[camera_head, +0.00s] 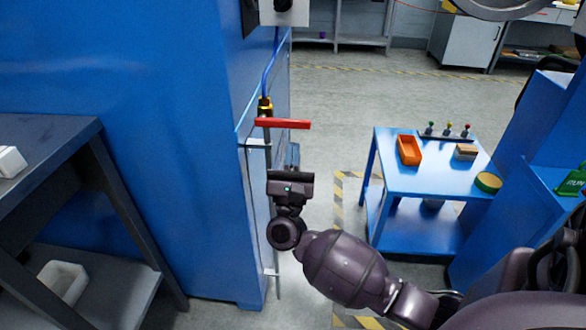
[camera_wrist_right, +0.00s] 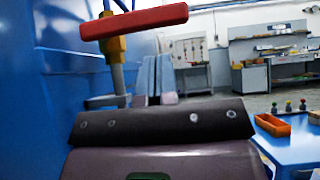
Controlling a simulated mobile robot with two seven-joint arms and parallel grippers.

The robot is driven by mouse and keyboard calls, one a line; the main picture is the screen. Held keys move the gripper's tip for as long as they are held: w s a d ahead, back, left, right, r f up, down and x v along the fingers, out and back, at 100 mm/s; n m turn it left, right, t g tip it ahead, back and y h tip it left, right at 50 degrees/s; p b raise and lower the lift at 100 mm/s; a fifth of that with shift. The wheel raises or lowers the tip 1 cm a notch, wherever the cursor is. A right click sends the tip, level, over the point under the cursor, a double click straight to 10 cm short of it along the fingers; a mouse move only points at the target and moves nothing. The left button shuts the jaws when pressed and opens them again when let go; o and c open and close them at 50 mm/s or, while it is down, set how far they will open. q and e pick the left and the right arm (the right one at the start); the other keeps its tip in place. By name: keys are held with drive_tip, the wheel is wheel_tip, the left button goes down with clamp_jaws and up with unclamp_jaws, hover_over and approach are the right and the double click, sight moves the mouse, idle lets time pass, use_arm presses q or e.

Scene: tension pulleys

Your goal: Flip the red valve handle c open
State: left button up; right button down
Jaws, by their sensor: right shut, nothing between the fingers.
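One red valve handle (camera_head: 283,124) sticks out to the right from a brass fitting (camera_head: 265,106) on a vertical pipe beside the blue cabinet. It lies roughly level, across the pipe. In the right wrist view the red handle (camera_wrist_right: 134,21) crosses the upper left, above the yellow fitting (camera_wrist_right: 113,47). No letter c is readable on it. My right gripper (camera_head: 292,155) is below the handle and to the right of the pipe, apart from both. Its fingers (camera_wrist_right: 156,78) are shut and empty. My left gripper is not in view.
The tall blue cabinet (camera_head: 120,90) stands close on the left of the pipe. A dark workbench (camera_head: 60,165) is at the far left. A blue table (camera_head: 420,182) with an orange bin (camera_head: 409,150) stands to the right. Open floor lies between.

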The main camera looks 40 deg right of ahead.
sight(283, 123)
drive_tip(key=shift+r, duration=1.25)
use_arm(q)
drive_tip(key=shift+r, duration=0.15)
use_arm(e)
drive_tip(key=shift+r+n, duration=0.15)
drive_tip(key=shift+n, duration=0.15)
